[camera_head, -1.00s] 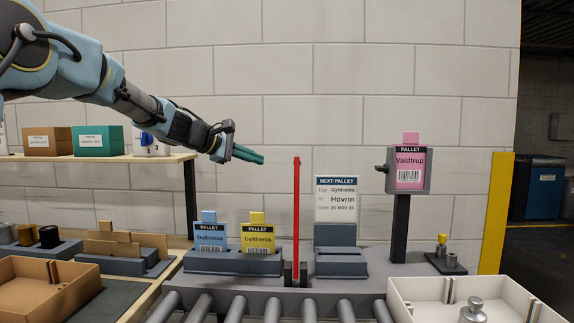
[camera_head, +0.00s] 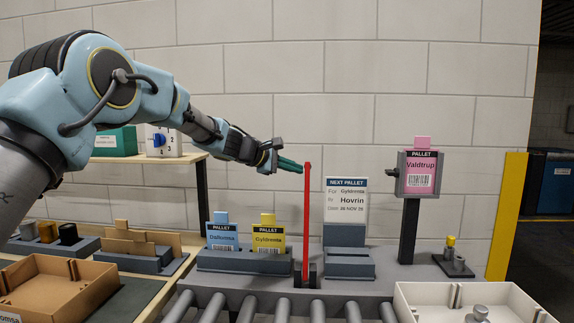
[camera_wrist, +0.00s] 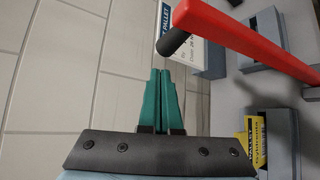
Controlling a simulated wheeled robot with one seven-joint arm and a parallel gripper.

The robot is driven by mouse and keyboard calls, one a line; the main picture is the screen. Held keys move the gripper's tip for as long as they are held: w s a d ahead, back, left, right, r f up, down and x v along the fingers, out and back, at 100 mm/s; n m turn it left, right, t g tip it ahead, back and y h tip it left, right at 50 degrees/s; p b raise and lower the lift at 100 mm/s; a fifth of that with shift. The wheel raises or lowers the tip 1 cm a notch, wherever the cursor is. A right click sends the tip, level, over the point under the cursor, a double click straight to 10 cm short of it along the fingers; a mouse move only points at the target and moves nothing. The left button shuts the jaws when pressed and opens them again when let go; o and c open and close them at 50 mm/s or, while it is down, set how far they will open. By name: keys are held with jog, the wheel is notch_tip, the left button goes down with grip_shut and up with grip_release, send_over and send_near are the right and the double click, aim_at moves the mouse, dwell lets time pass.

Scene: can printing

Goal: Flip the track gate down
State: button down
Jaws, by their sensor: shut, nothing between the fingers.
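The track gate is a red bar (camera_head: 307,225) that stands upright on a dark hinge block (camera_head: 305,274) behind the rollers. In the wrist view the red bar (camera_wrist: 245,40) runs across the upper right, with a dark round knob (camera_wrist: 174,42) at its end. My gripper (camera_head: 301,168) is at the left of the bar's top, its green fingers pointing right. In the wrist view the green fingers (camera_wrist: 160,78) are shut together and empty, with their tips just short of the knob. I cannot tell whether they touch the bar.
A "Next Pallet" sign (camera_head: 346,200) stands right of the bar. Blue (camera_head: 222,233) and yellow (camera_head: 268,236) pallet cards stand in a holder at its left. A pink Valdtrup card (camera_head: 421,173) is on a post. Rollers (camera_head: 246,308) and a white tray (camera_head: 470,288) are in front.

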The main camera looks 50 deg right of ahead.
jog(key=shift+s+a+r, duration=0.2)
jog(key=shift+s+a, duration=0.1)
jog(key=shift+s, duration=0.4)
